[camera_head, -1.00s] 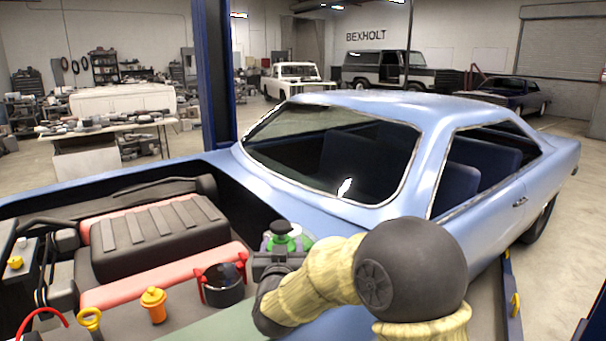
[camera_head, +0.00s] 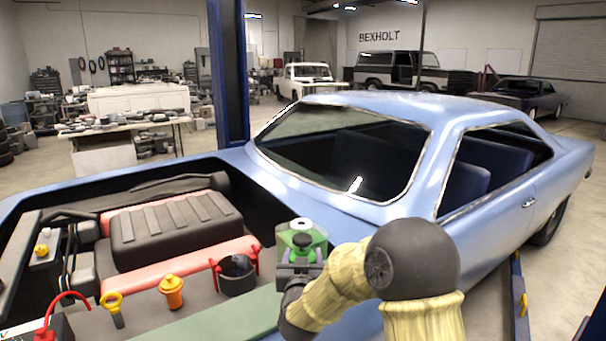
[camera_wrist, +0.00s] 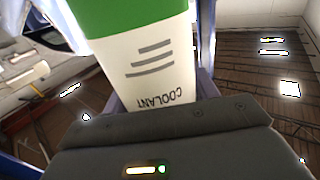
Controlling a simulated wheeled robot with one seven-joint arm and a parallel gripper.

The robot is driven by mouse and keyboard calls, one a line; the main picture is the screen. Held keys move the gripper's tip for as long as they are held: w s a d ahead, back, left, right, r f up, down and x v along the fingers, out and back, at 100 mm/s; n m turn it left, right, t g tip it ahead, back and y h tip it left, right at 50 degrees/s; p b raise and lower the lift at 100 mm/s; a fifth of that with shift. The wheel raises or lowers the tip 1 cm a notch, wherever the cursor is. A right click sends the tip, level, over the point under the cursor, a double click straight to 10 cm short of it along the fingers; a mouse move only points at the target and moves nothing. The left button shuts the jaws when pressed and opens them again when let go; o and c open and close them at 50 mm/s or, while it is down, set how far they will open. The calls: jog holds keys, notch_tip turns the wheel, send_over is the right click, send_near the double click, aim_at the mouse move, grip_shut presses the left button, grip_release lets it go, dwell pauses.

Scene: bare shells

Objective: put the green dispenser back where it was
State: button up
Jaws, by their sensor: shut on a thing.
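In the wrist view the bottle (camera_wrist: 145,60) fills the top middle, with a green band and a white part marked COOLANT, which reads upside down there. My gripper (camera_head: 300,268) is shut on it, with a finger at each side. In the head view it is held near the car's fender, right of the engine bay. The gripper hides its lower part. I cannot tell whether its base touches anything.
The blue car (camera_head: 360,205) has an open engine bay. A green mat (camera_head: 225,325) lies in front. A black cup with red handles (camera_head: 238,280), an orange bottle (camera_head: 173,292) and a yellow-ringed item (camera_head: 113,308) stand left of my gripper. A blue post (camera_head: 228,80) rises behind.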

jog(key=s+d+f+y+p, duration=0.1)
jog(key=d+f, duration=0.3)
jog(key=f, duration=0.4)
jog(key=s+d+f+n, duration=0.15)
jog(key=d+f, duration=0.25)
jog(key=f, duration=0.5)
jog(key=s+d+f+y+p, duration=0.1)
jog(key=d+f, duration=0.3)
jog(key=f, duration=0.4)
jog(key=s+d+f+m+h, duration=0.1)
jog(key=s+d+f, duration=0.2)
jog(key=s, duration=0.4)
jog(key=shift+d+f, duration=0.15)
jog(key=shift+f, duration=0.5)
jog(key=shift+s, duration=0.1)
jog(key=s+f, duration=0.4)
jog(key=f, duration=0.1)
jog(key=shift+s+d+f, duration=0.15)
jog(key=shift+s+f, duration=0.05)
jog(key=shift+f, duration=0.05)
